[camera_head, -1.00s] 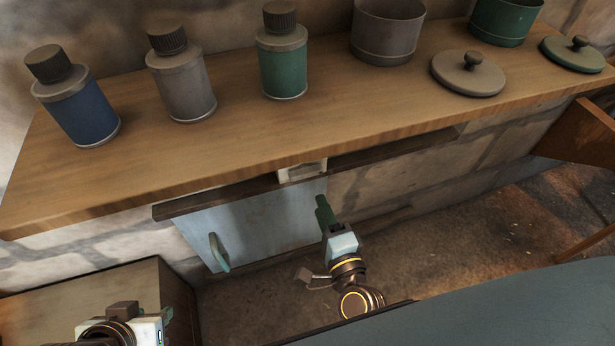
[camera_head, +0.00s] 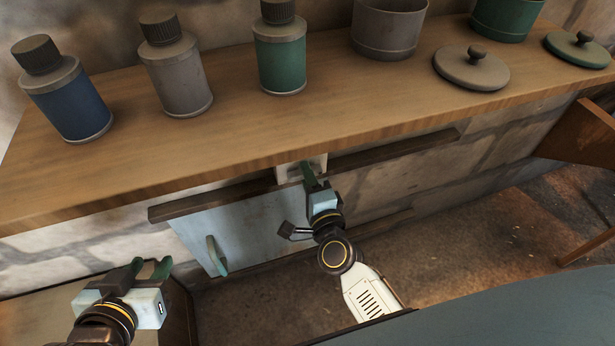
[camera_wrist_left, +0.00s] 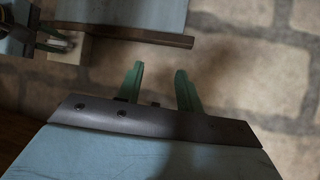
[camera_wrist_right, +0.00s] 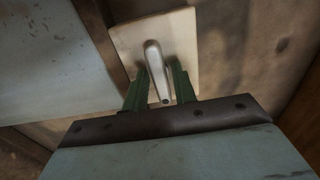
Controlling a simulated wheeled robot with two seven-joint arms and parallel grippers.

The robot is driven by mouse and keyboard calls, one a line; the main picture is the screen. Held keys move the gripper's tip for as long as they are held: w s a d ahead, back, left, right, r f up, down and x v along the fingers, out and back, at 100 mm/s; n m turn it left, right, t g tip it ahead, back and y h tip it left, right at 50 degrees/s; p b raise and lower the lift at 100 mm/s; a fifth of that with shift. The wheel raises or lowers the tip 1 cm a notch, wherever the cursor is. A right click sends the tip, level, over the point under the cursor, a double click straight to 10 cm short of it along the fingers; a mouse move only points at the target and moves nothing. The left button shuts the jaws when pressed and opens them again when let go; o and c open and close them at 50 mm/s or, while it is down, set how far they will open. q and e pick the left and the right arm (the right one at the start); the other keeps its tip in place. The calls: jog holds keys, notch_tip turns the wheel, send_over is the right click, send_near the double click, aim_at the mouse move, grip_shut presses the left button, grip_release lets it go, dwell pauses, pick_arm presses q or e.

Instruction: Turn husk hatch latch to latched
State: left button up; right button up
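The latch is a cream plate (camera_wrist_right: 183,30) with a pale grey lever (camera_wrist_right: 155,70), under the shelf's front edge. The lever points toward my right gripper in the right wrist view. My right gripper (camera_wrist_right: 160,68) is open, with the lever between its green fingers; a gap shows on the lever's right side. In the head view the right gripper (camera_head: 306,170) reaches up to the plate and partly hides it. The light blue hatch door (camera_head: 255,222) with a green handle (camera_head: 217,255) is left of it. My left gripper (camera_head: 151,265) is open and empty at lower left; its fingers also show in the left wrist view (camera_wrist_left: 155,70).
The wooden shelf (camera_head: 200,150) above carries several bottles, pots and lids. A dark rail (camera_head: 390,148) runs beneath its front edge, beside the latch. A wooden box or cabinet (camera_head: 25,310) stands at lower left.

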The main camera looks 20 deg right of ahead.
grip_shut()
pick_arm(q)
jog(key=shift+s, duration=0.1)
jog(key=s+a+f+g+y+p, duration=0.25)
jog(key=s+a+f+g, duration=0.2)
jog(key=s+g, duration=0.4)
jog(key=s+a+f+p, duration=0.2)
jog(key=a+f+p, duration=0.1)
jog(key=f, duration=0.7)
jog(key=s+a+f+p, duration=0.3)
jog(key=a+f+p, duration=0.1)
jog(key=f, duration=0.6)
jog(key=shift+a+f+y+p, duration=0.15)
jog(key=shift+f+y+p, duration=0.3)
jog(key=shift+p, duration=0.4)
pick_arm(e)
jog(key=shift+n, duration=9)
pick_arm(q)
jog(key=shift+s, duration=0.2)
